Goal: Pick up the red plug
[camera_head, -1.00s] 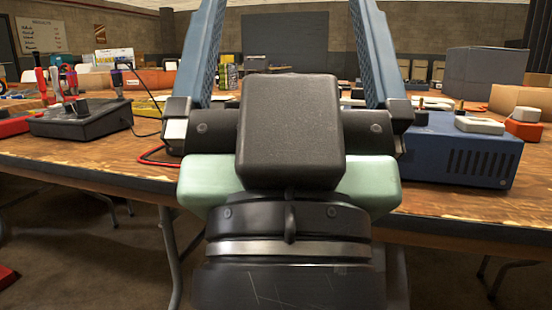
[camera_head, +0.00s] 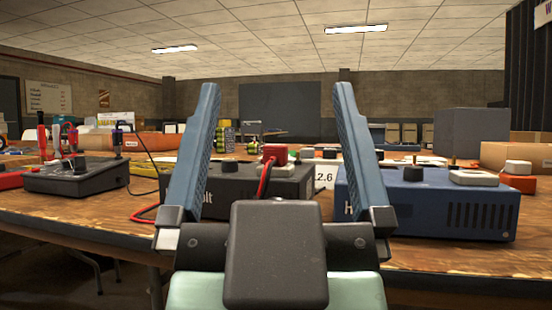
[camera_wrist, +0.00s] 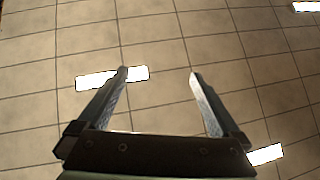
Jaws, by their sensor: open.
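A red plug (camera_head: 275,153) with a red cable sits on top of a dark grey box (camera_head: 290,187) on the table, in the middle of the head view. My gripper (camera_head: 276,92) is open and empty, its two blue fingers pointing up. In the head view the plug shows between the fingers, behind the gripper; the gripper is not touching it. The gripper body hides the lower front of the dark box. In the wrist view my gripper (camera_wrist: 158,72) is open against the tiled ceiling, and the plug is not in that view.
A blue box (camera_head: 430,205) with white and dark pieces on top stands right of the dark box. A black device (camera_head: 75,175) and red-handled tools (camera_head: 41,138) are at the left. A large grey box (camera_head: 472,132) stands at the back right. Bare wood (camera_head: 90,218) shows along the front-left edge.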

